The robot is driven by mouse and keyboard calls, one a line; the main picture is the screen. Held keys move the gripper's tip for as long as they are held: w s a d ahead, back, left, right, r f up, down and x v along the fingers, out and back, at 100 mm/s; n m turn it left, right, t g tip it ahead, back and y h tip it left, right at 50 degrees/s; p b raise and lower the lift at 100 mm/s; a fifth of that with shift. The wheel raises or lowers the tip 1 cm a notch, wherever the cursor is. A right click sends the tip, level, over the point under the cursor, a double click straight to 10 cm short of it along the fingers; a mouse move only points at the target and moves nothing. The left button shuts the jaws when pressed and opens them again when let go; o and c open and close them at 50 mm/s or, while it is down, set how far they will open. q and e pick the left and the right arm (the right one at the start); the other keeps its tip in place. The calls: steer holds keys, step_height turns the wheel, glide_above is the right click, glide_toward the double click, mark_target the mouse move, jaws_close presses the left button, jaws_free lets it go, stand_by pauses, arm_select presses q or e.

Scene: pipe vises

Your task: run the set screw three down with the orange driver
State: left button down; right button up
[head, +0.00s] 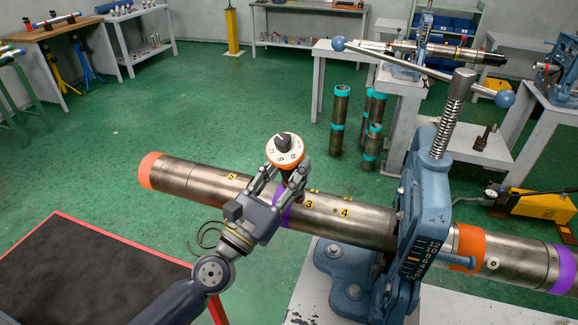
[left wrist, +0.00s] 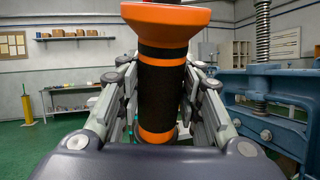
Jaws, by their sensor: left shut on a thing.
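My left gripper (head: 284,178) is shut on the orange driver (head: 285,150) and holds it upright above the steel pipe (head: 208,184). The driver has an orange and white dial top with a black knob; in the left wrist view its dark grip (left wrist: 162,88) sits between the fingers. The driver is over or beside the purple band (head: 283,216), just left of the number 3 label (head: 309,204). Its tip and set screw three are hidden by the gripper, so I cannot tell if they touch. My right gripper is out of view.
A blue pipe vise (head: 425,185) clamps the pipe to the right; its long handle (head: 425,67) with ball ends reaches over the pipe. A red-edged black mat (head: 90,275) lies at lower left. Several dark pipes (head: 340,120) stand behind. The green floor behind the pipe's left end is open.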

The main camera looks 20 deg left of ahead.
mark_target(285, 156)
arm_select(q)
steer(key=shift+w+f+b, duration=0.1)
steer(key=shift+f+b, duration=0.15)
steer(key=shift+b, duration=0.15)
stand_by(0.5)
steer(key=shift+f, duration=0.25)
stand_by(0.9)
steer(key=shift+r, duration=0.1)
stand_by(1.0)
steer(key=shift+s+r+p, duration=0.2)
steer(key=shift+r+p, duration=0.55)
steer(key=shift+r, duration=0.1)
steer(key=shift+s+r+p, duration=0.4)
steer(key=shift+r+p, duration=0.35)
steer(key=shift+r, duration=0.05)
steer(key=shift+s+r+p, duration=0.4)
steer(key=shift+r+p, duration=0.3)
steer(key=shift+r, duration=0.1)
steer(key=shift+a+f, duration=0.1)
steer(key=shift+f, duration=0.05)
